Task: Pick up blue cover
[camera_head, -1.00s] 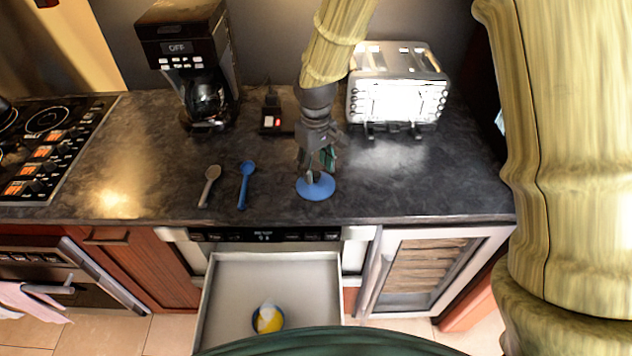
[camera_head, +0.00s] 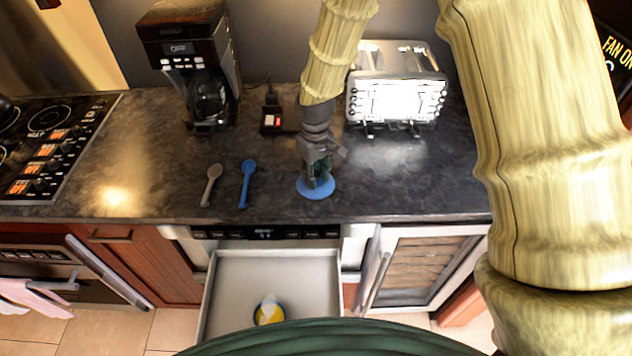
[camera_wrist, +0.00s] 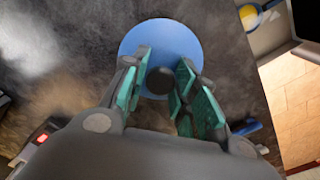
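The blue cover (camera_head: 325,191) is a round flat disc lying on the dark countertop near its front edge. In the wrist view the blue cover (camera_wrist: 191,35) has a dark round knob at its middle. My gripper (camera_head: 316,181) points down over the cover. In the wrist view my gripper (camera_wrist: 160,85) has its green-padded fingers on both sides of the knob, with a gap to the knob visible. Whether the fingertips touch the cover cannot be told.
A blue spoon (camera_head: 246,184) and a grey spoon (camera_head: 211,186) lie left of the cover. A toaster (camera_head: 395,84) and a coffee maker (camera_head: 192,65) stand behind. Below the counter, an open drawer (camera_head: 235,275) holds a bowl (camera_head: 269,313) with something yellow and white.

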